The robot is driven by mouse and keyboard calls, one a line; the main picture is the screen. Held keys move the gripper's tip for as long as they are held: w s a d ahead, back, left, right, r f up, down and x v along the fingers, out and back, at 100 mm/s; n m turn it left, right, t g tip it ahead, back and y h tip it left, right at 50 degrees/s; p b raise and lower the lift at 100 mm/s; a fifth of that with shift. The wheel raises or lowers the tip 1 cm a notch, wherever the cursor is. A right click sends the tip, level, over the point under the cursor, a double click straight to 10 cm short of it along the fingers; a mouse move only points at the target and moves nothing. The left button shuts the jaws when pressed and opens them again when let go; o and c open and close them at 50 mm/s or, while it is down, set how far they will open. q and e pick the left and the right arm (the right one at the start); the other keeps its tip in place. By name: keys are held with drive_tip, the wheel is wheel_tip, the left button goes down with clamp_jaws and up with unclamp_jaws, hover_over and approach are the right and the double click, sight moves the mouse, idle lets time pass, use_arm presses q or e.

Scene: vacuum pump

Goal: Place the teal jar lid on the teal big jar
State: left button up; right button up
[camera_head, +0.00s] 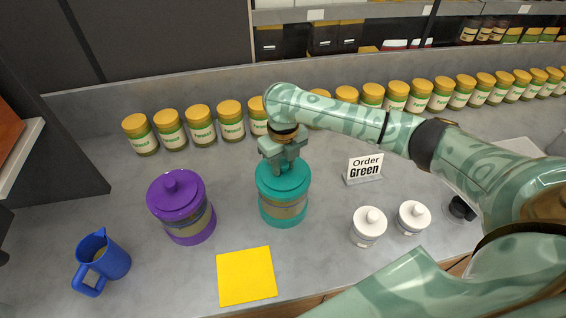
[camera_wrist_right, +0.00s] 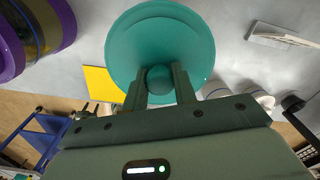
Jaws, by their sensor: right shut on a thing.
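The teal big jar (camera_head: 284,209) stands upright on the grey counter, with a clear band around its middle. The teal jar lid (camera_head: 283,177) is at the jar's top; whether it rests fully on the rim I cannot tell. In the right wrist view the lid (camera_wrist_right: 160,35) is a wide disc that hides the jar below. My right gripper (camera_head: 281,162) is above the jar, its fingers shut on the lid's round knob (camera_wrist_right: 159,79). My left gripper is not in view.
A purple jar (camera_head: 183,207) with its lid stands left of the teal jar. A blue jug (camera_head: 101,262), a yellow sheet (camera_head: 246,276), two small white jars (camera_head: 368,227) and an "Order Green" sign (camera_head: 364,168) surround it. Several gold-lidded jars (camera_head: 201,125) line the back.

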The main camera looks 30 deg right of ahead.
sight(283, 163)
drive_tip(key=shift+f, duration=0.1)
drive_tip(key=o, duration=1)
drive_tip(key=shift+c, duration=0.2)
wheel_tip(283, 163, up, 12)
drive_tip(key=p, duration=0.2)
drive_tip(key=shift+s, duration=0.1)
